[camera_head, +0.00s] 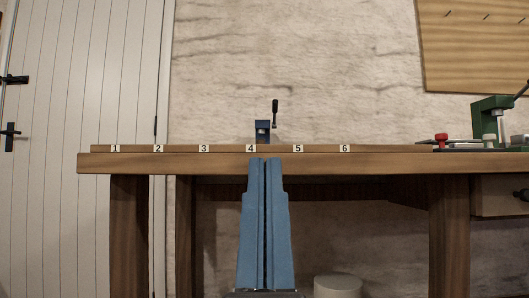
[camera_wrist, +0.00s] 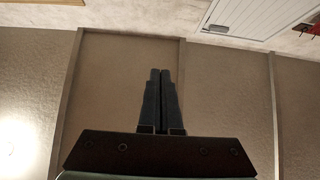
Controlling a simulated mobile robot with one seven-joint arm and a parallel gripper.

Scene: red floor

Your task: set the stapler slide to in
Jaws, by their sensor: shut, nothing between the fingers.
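My gripper (camera_head: 265,162) points upward in front of the workbench in the head view, with its two blue fingers pressed together and empty. The shut fingers also show in the wrist view (camera_wrist: 160,72), against the ceiling. A small blue device (camera_head: 262,128) with a dark upright lever stands on the bench behind the strip, just above my fingertips in the picture and apart from them. It may be the stapler, but I cannot tell for sure. No slide can be made out on it, and its lower part is hidden by the strip.
The wooden workbench (camera_head: 400,162) carries a strip with number labels 1 to 6. A green device (camera_head: 490,122) with a lever stands at the right end, near a red knob (camera_head: 441,139) and a pale knob (camera_head: 489,140). A grey cylinder (camera_head: 338,287) stands below the bench.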

